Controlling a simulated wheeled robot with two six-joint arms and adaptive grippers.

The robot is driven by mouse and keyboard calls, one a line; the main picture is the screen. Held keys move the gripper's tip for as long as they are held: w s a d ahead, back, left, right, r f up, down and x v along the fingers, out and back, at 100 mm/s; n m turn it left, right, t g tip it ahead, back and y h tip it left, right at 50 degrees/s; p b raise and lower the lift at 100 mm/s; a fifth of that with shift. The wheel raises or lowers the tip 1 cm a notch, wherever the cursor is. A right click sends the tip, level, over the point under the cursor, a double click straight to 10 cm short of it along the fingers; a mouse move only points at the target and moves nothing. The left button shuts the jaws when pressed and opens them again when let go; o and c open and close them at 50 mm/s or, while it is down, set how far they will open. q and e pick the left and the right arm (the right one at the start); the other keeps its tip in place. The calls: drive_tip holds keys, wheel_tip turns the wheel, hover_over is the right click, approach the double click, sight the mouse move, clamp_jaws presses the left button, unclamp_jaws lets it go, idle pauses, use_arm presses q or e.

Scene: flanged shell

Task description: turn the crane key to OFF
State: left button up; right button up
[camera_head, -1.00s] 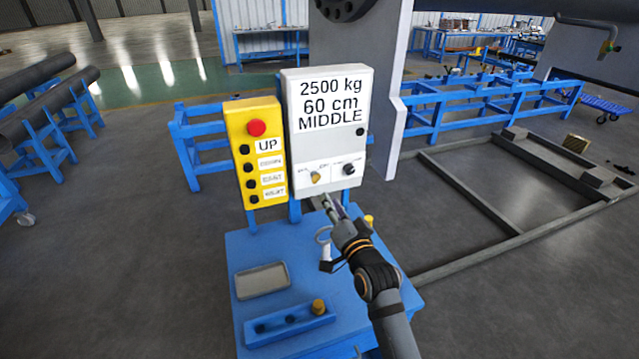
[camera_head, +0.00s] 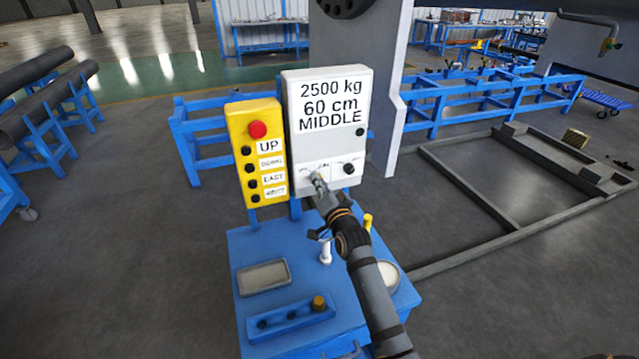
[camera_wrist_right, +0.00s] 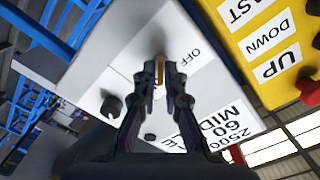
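The crane key, a small brass-coloured piece (camera_wrist_right: 160,72), stands on the lower part of the white control box (camera_head: 303,135). In the head view my right gripper (camera_head: 317,180) covers it. In the right wrist view the right gripper's two dark fingertips (camera_wrist_right: 161,80) stand one on each side of the key, very near it. I cannot tell whether they press on it. The word OFF (camera_wrist_right: 195,55) is printed on the panel beside the key, on the side towards the yellow button box. My left gripper is not in view.
A black knob (camera_head: 348,169) sits right of the key. The yellow box (camera_head: 240,125) with a red button (camera_head: 257,129) adjoins the box on the left. Below is a blue stand (camera_head: 305,275) with a grey tray (camera_head: 263,277), a white cup-like thing (camera_head: 387,273) and a white upright piece.

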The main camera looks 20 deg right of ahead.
drive_tip(key=shift+n, duration=0.4)
clamp_jaws()
drive_tip(key=n+b, duration=0.1)
drive_tip(key=n, duration=1.5)
drive_tip(key=shift+n, duration=0.4)
drive_tip(key=o, duration=0.6)
unclamp_jaws()
drive_tip(key=shift+c, duration=0.2)
drive_tip(key=shift+s, duration=0.1)
